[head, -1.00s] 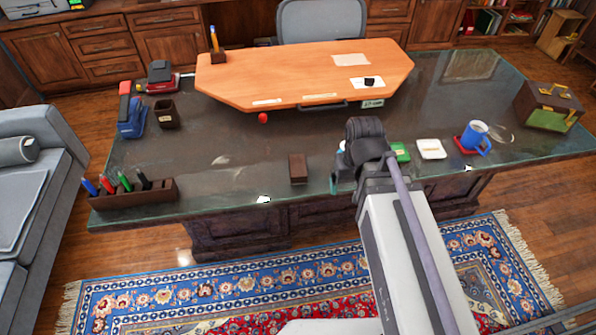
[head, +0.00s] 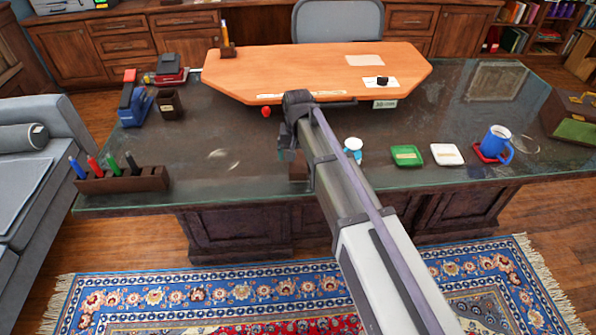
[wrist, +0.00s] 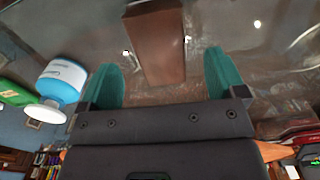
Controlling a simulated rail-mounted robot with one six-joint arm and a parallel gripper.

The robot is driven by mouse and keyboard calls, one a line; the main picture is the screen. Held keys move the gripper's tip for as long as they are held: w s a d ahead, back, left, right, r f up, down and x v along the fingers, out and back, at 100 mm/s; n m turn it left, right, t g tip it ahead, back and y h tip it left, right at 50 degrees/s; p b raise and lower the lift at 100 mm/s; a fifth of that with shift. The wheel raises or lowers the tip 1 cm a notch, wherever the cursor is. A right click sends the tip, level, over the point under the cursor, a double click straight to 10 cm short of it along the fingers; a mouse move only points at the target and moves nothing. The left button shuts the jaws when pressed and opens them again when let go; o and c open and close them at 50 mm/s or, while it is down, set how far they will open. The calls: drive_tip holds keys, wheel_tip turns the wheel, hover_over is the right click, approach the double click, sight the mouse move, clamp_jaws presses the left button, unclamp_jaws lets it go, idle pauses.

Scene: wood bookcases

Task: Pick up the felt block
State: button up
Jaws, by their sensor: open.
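A brown rectangular block (head: 298,172), which I take to be the felt block, is on the dark desk near its front edge. In the head view my arm's end partly hides it. In the wrist view the block (wrist: 156,45) shows between and beyond my two teal fingertips. My gripper (wrist: 160,82) is open, with a gap on each side of the block, and it looks empty. I cannot tell whether the fingers are level with the block or above it.
Right of the block are a white and blue bottle (head: 353,147), a green tray (head: 407,156), a white tray (head: 447,155) and a blue mug (head: 495,143). A marker holder (head: 125,182) is at left. An orange board (head: 300,72) lies behind. Bare desk lies left of the block.

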sight(298, 163)
drive_tip(key=shift+f+b, duration=1.85)
drive_tip(key=shift+f, duration=0.45)
drive_tip(key=shift+f+b, duration=0.3)
drive_tip(key=c, duration=1.1)
